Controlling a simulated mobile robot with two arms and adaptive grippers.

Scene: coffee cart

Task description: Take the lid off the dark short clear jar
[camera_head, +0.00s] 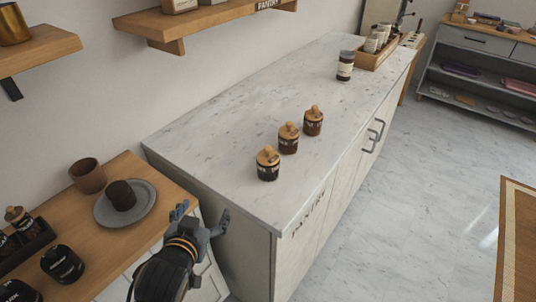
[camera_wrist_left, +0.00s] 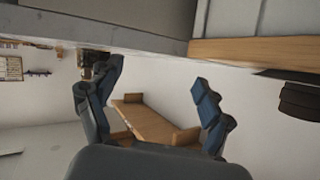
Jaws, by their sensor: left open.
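Three short clear jars with wooden knobbed lids stand in a row on the pale marble counter (camera_head: 215,135) in the head view. The near jar (camera_head: 268,172) looks dark inside. The middle jar (camera_head: 288,146) and far jar (camera_head: 313,127) also hold dark brown contents. All three lids are on. I cannot tell which one is the dark jar named. My left gripper (camera_head: 201,213) is open and empty, low at the near left corner of the counter, apart from the jars. It also shows open in the left wrist view (camera_wrist_left: 157,80), where no jar is visible. My right gripper is not in view.
A wooden side counter (camera_head: 145,172) at the left holds a grey plate (camera_head: 149,204) with a dark cup, a brown cup (camera_head: 87,176) and black jars. A tall dark jar (camera_head: 345,66) and wooden tray (camera_head: 376,60) stand at the counter's far end. Shelves hang above.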

